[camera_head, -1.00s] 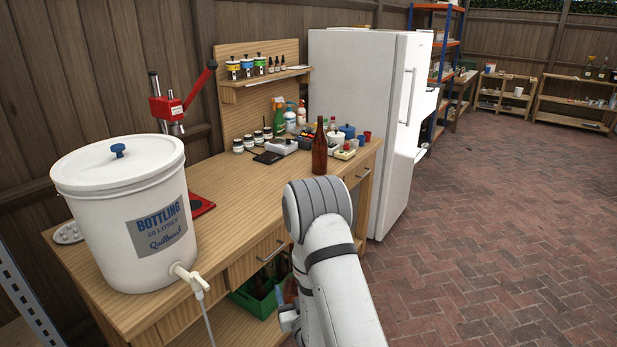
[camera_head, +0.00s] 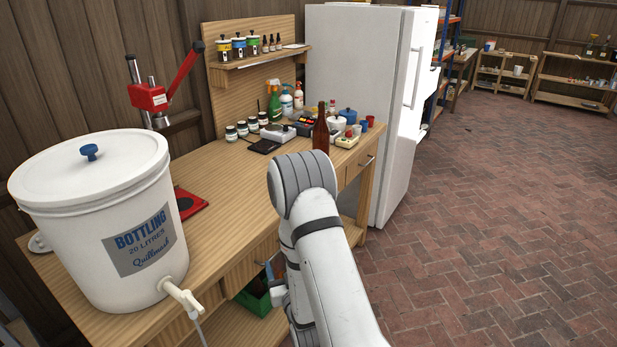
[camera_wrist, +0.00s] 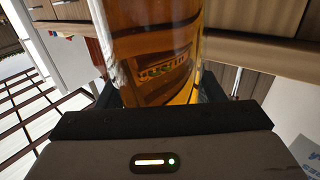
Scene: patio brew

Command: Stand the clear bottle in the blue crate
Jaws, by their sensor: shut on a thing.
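In the wrist view a see-through bottle (camera_wrist: 158,50) with an amber tint fills the space between the fingers of my gripper (camera_wrist: 158,92), which is shut on it. Its top and base are out of frame, and I cannot tell if the tint is glass or contents. In the head view my arm hides most of the gripper and the held bottle. A green crate (camera_head: 256,303) shows partly on the bench's lower shelf, behind my arm.
The wooden bench (camera_head: 225,190) carries a white bottling bucket (camera_head: 75,240) with a tap, a red capper (camera_head: 150,97), jars and a brown bottle (camera_head: 320,130) standing near the far end. A white fridge (camera_head: 355,60) stands beyond. Brick paving (camera_head: 480,220) to the right is clear.

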